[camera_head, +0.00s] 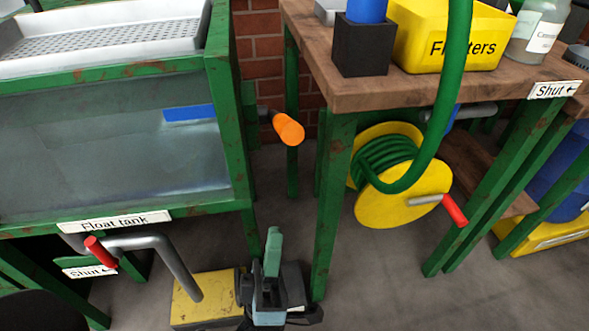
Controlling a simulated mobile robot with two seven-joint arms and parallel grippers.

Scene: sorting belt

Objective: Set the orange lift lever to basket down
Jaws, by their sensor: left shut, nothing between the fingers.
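The orange lift lever (289,129) sticks out from the right side of the green-framed float tank (145,218). It has an orange cylindrical end on a dark grey shaft. The white perforated basket (110,45) is at the top of the tank, above the liquid. My left gripper (273,252) is at the bottom centre, below the lever and well apart from it. It is shut and empty, with teal fingers. My right gripper is not in view.
A wooden bench (345,98) with a yellow filters bin (440,45) stands at the right. A yellow reel (400,206) with a green hose hangs below it. A red-handled valve (100,252) and grey pipe are at lower left. A gap separates tank and bench.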

